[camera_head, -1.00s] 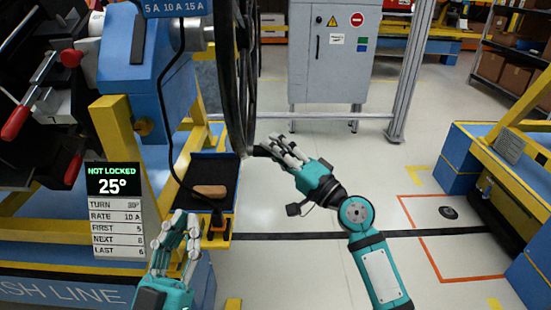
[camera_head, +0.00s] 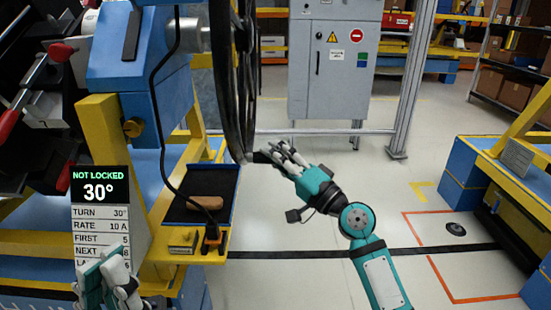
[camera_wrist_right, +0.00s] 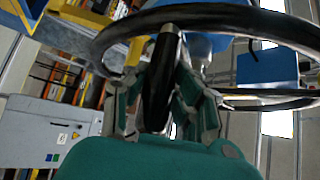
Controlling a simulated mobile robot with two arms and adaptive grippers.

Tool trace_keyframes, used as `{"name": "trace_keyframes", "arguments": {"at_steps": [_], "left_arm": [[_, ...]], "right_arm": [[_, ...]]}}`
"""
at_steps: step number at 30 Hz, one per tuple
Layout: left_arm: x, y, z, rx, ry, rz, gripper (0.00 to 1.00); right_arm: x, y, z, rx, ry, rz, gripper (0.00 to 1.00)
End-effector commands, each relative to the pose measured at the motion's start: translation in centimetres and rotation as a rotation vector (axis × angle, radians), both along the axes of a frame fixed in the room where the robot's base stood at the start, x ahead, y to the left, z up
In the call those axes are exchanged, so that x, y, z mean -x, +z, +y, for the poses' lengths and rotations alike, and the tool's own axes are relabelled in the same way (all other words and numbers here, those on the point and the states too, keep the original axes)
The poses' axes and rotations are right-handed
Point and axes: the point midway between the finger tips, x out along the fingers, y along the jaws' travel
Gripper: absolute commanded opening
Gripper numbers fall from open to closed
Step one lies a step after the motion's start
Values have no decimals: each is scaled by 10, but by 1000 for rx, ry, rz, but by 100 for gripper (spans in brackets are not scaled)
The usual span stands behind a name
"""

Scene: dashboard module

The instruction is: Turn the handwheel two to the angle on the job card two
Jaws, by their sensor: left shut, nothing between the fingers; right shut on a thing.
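The black handwheel (camera_head: 243,100) is seen nearly edge-on beside the blue machine. Its rim also crosses the right wrist view (camera_wrist_right: 215,17). My right gripper (camera_head: 275,155) is shut on the handwheel's dark handle (camera_wrist_right: 160,80) at the lower rim; the fingers sit on both sides of it. The display (camera_head: 99,186) reads "NOT LOCKED" and 30°. The job card (camera_head: 100,226) under it lists TURN 30° and RATE 10 A. Its lower lines are partly hidden by my left gripper (camera_head: 108,268), which is shut and empty in front of it.
A dark tray (camera_head: 222,180) with a brown-handled object (camera_head: 206,202) lies below the wheel. A black cable (camera_head: 160,130) hangs in front of the blue machine. A grey cabinet (camera_head: 335,85) stands behind.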

Motion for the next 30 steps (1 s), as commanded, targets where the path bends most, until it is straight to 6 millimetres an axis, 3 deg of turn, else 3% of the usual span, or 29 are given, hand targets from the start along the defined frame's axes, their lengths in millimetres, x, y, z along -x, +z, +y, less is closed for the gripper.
{"name": "trace_keyframes", "arguments": {"at_steps": [1, 25, 26, 30], "left_arm": [[0, -3, 0, 0, 0, -1, 0], [-1, -5, 0, -2, -1, -4, 0], [-1, -4, 0, -2, -1, -5, 0], [0, -4, 0, -1, 0, -8, 0]], "right_arm": [[-1, -13, 1, 15, 3, 15, 0], [-4, -15, 1, 16, 2, 15, 0], [-4, -15, 1, 16, 2, 15, 26], [-3, -13, 1, 14, 2, 13, 44]]}}
